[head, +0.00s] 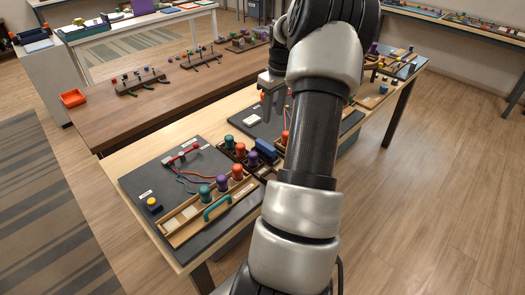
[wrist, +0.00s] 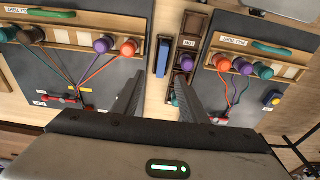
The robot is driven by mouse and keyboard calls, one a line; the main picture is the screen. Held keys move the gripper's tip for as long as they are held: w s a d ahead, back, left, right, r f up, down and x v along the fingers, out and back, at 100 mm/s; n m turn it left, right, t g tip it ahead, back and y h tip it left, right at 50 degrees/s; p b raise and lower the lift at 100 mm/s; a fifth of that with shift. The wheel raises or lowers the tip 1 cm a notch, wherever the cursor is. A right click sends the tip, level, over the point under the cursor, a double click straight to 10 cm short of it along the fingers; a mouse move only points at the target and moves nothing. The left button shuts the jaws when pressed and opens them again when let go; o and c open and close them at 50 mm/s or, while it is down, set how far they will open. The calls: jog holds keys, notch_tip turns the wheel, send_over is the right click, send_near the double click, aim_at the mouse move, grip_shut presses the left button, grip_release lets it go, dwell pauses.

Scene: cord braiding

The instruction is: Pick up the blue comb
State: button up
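The blue comb appears to be the blue bar-shaped piece (head: 266,148) standing in a small dark wooden holder at the middle of the table in the head view. In the wrist view a blue upright piece (wrist: 162,57) shows in a narrow brown holder, just beyond the fingertips; its teeth cannot be made out. My gripper (head: 272,103) is above the table, behind and apart from the blue piece in the head view. In the wrist view my gripper (wrist: 161,78) is open, with a clear gap between the fingers and nothing held.
A dark board (head: 150,178) with cords, a yellow button and a rack of coloured spools (head: 204,195) lies at left. Green, orange and purple spools (head: 240,151) stand close beside the blue piece. Another board with cords (wrist: 60,68) flanks it in the wrist view.

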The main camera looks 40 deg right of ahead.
send_over(266, 145)
jog(key=s, duration=0.1)
jog(key=f, duration=0.9)
jog(key=shift+s+d+f, duration=0.1)
jog(key=shift+s+d, duration=0.05)
jog(key=shift+d, duration=0.2)
jog(key=f, duration=0.1)
jog(key=w+f, duration=0.1)
jog(key=f, duration=0.3)
jog(key=shift+w+a, duration=0.2)
jog(key=shift+a, duration=0.15)
jog(key=shift+f, duration=0.15)
jog(key=shift+f+b, duration=0.25)
jog(key=shift+b, duration=0.15)
grip_shut()
